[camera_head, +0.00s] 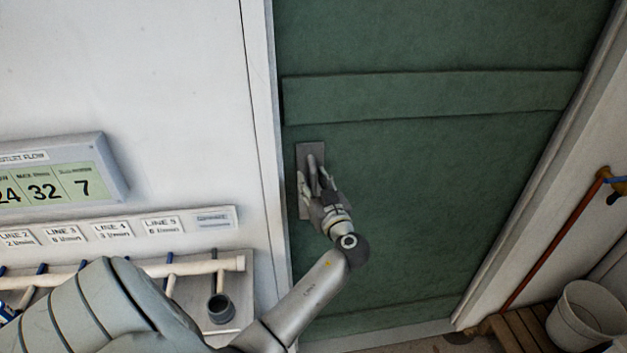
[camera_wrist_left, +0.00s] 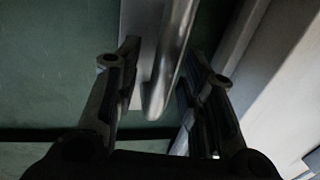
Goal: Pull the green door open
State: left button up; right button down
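The green door (camera_head: 430,190) fills the right half of the head view and looks closed in its frame. Its grey metal handle (camera_head: 311,162) stands on a plate near the door's left edge. My left gripper (camera_head: 315,184) is at the handle. In the left wrist view the upright handle bar (camera_wrist_left: 168,75) runs down between the two fingers of the gripper (camera_wrist_left: 160,75). The fingers are spread, one on each side of the bar. A gap shows on the left; I cannot tell whether the right finger touches. My right gripper is not in view.
A white wall with a flow display (camera_head: 62,172) and line labels is left of the door. Pipes (camera_head: 190,267) and a dark cup-like fitting (camera_head: 221,308) sit below. A white bucket (camera_head: 585,318) and wooden slats (camera_head: 520,328) stand at the lower right.

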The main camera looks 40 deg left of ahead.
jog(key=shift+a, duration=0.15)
pick_arm(q)
jog(key=shift+c, duration=1.5)
grip_shut()
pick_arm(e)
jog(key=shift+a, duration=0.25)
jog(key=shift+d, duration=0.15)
